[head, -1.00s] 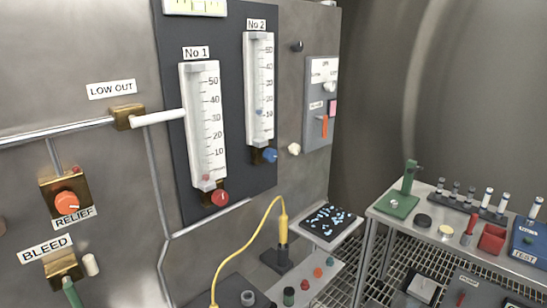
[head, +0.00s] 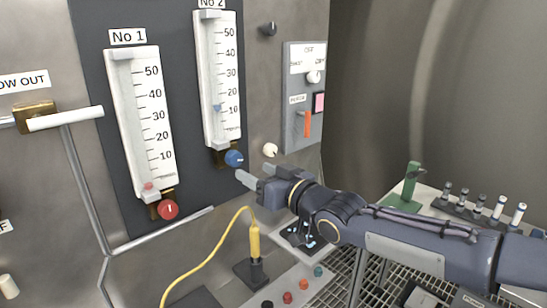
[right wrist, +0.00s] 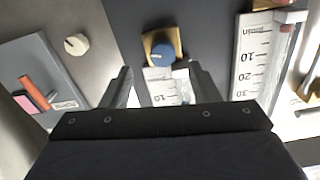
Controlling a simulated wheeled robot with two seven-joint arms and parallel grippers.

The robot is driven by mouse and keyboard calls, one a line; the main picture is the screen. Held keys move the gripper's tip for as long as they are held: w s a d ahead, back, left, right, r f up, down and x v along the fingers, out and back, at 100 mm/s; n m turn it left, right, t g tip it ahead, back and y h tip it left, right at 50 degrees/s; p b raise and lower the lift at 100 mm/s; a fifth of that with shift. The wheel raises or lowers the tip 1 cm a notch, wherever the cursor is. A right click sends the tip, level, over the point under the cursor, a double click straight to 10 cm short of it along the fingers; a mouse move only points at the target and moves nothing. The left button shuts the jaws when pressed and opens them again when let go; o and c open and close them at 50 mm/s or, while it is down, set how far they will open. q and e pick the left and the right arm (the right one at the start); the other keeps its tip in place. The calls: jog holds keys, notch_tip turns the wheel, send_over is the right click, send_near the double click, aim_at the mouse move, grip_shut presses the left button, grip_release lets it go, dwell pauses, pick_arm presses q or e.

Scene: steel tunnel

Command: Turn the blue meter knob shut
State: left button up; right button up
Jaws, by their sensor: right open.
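The blue meter knob (head: 234,158) sits at the foot of the No 2 meter (head: 218,80) on the dark panel. In the right wrist view the blue knob (right wrist: 164,54) shows ahead of my fingers, on a brass block. My right gripper (head: 246,178) is open and empty, just right of and below the knob in the head view. In the right wrist view its two fingers (right wrist: 160,85) stand apart, with the knob beyond the gap and no contact visible. My left gripper is out of view.
The No 1 meter (head: 141,120) with a red knob (head: 168,210) is at left. A white knob (head: 270,150) and a switch box with an orange lever (head: 307,123) are close by on the right. A yellow cable (head: 205,250) hangs below.

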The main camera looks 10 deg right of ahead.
aim_at(237, 161)
jog(key=x, duration=0.7)
jog(key=shift+w+a+r+p, duration=0.2)
jog(key=shift+w+a+p, duration=0.05)
jog(key=shift+a+p, duration=0.15)
jog(key=c, duration=1)
